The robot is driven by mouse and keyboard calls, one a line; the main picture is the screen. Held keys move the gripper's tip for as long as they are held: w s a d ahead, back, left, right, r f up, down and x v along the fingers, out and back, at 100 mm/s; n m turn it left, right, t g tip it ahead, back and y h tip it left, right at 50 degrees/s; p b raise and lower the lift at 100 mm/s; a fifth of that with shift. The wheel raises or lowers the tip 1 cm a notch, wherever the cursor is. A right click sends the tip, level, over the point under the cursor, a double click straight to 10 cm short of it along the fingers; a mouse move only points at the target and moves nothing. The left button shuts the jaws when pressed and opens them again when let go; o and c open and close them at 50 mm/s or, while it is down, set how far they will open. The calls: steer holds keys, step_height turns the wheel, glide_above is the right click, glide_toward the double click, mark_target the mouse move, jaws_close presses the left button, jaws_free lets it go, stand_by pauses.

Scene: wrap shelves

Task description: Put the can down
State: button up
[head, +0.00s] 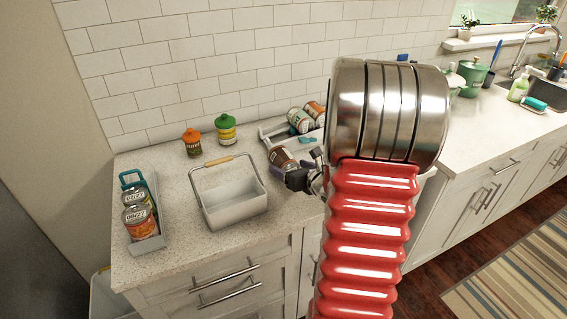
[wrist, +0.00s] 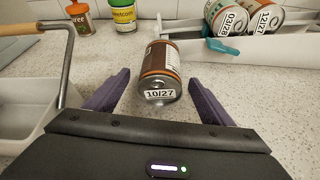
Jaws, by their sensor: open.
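A brown and white can (wrist: 160,60) marked 10/27 is between my gripper's purple fingers (wrist: 158,78), its metal end toward the wrist camera. The fingers are apart, with a visible gap on each side of the can. In the head view the can (head: 281,157) looks tilted or on its side over the counter (head: 180,185), just beyond my gripper (head: 300,178). I cannot tell whether it rests fully on the counter. My red and metal arm hides part of the counter on the right.
A white basket (head: 233,208) with a wooden handle stands left of the can. A pale tray (wrist: 262,50) with cans on their sides lies behind right. Orange-lidded (head: 192,142) and green-lidded (head: 226,128) jars stand near the wall.

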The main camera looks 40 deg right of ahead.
mark_target(284, 153)
steer(key=shift+r+x, duration=0.15)
steer(key=shift+x, duration=1.15)
steer(key=shift+r+x, duration=0.15)
steer(key=shift+x, duration=1.15)
steer(key=shift+w+d, duration=0.1)
steer(key=shift+d, duration=0.05)
steer(key=shift+c, duration=0.2)
steer(key=c, duration=1.5)
steer(key=shift+o, duration=0.2)
steer(key=shift+r, duration=5.05)
